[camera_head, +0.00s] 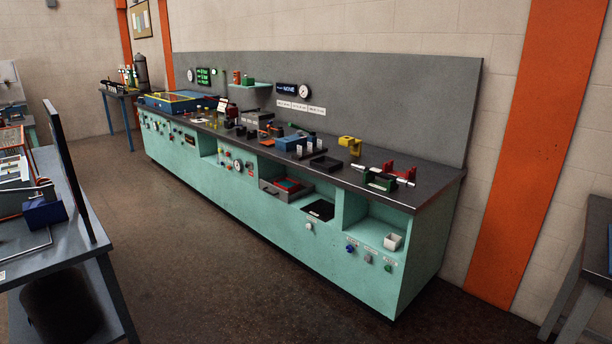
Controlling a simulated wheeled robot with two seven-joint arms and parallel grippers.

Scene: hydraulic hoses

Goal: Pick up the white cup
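A small white cup (393,241) sits in the open shelf bay at the right end of the long green workbench (372,285). It is near the bay's front edge, above a row of coloured knobs, and looks small at this distance. The floor lies between my viewpoint and the bench. Neither of my grippers is in view.
The grey benchtop (438,192) holds several tools and fixtures. A drawer (285,187) stands partly open in the bench front. A blue-grey table (90,250) with an upright panel is at the left; another table (585,270) is at the right edge. The floor (230,270) between is clear.

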